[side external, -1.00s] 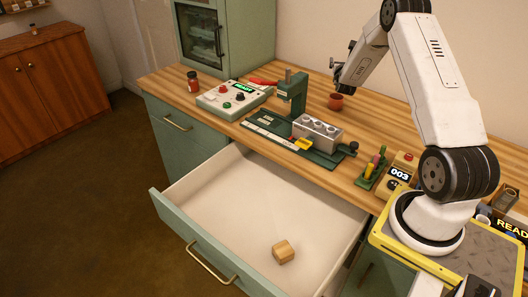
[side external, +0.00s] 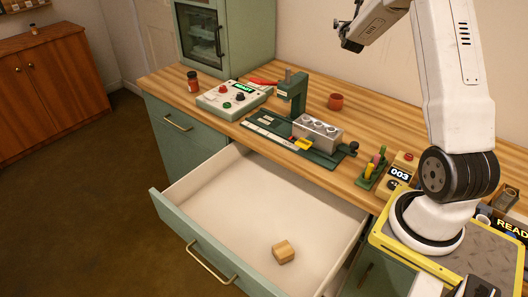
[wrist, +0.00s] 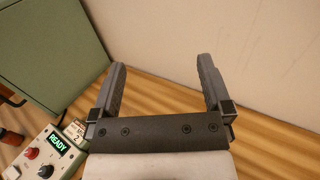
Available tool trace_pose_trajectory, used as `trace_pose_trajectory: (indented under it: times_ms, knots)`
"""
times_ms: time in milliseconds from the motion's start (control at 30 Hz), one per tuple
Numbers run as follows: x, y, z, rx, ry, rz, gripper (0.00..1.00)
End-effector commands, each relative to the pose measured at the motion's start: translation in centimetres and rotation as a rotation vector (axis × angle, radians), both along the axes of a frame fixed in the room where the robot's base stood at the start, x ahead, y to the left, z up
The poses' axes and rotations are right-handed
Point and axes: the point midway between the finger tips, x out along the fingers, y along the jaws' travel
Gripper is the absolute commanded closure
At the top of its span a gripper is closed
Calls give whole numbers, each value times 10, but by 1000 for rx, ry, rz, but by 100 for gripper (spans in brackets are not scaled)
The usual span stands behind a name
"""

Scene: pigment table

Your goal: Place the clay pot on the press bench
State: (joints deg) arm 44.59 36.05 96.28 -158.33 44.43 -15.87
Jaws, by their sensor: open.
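The small reddish-brown clay pot (side external: 336,102) stands upright on the wooden worktop, behind and to the right of the green press. The press bench (side external: 322,156) is a dark green base plate bearing the green press (side external: 292,93) and a grey block with round wells (side external: 316,133). My gripper (side external: 345,38) is high above the worktop, well above the pot and apart from it. In the wrist view my gripper (wrist: 162,62) has its two fingers spread with nothing between them. The pot does not show in the wrist view.
A control box (side external: 233,99) reading READY and a red-brown jar (side external: 193,82) stand left of the press. A green cabinet (side external: 225,40) is behind them. An open drawer (side external: 235,200) in front holds a wooden block (side external: 283,251). A 003 counter (side external: 399,174) stands at right.

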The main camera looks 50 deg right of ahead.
Motion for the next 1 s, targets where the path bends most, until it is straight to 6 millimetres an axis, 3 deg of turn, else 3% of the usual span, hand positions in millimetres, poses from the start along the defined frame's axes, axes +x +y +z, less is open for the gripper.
trace_pose_trajectory:
  times_ms: [600, 1000]
  knots:
    - [39, 74, 2, 4, -5, 106, 0]
    - [45, 88, 3, 4, -6, 126, 0]
